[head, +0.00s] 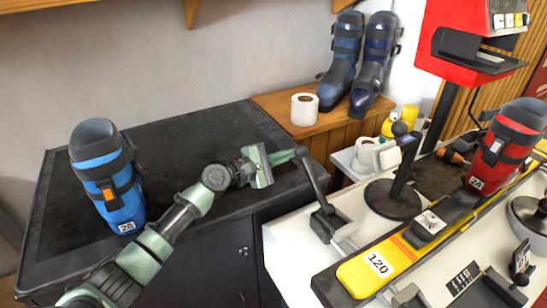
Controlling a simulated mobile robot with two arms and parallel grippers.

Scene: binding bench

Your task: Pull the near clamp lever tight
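A black clamp lever (315,177) stands up and tilts left from a dark clamp body (327,222) on the left edge of the white bench. Its rounded top is at the tip of my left gripper (297,153). The pale green fingers point right and seem to meet or overlap the lever top. From this side I cannot tell whether they are open or closed around it. A yellow ski end (372,267) marked 120 lies along the bench, right of the clamp. My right gripper is not in view.
A round-based black stand (394,200) is behind the ski. A red boot (505,150) sits farther along. A blue boot (105,175) stands on the dark cabinet (195,265). A paper roll (304,109) and dark boots (342,62) are on the wooden box.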

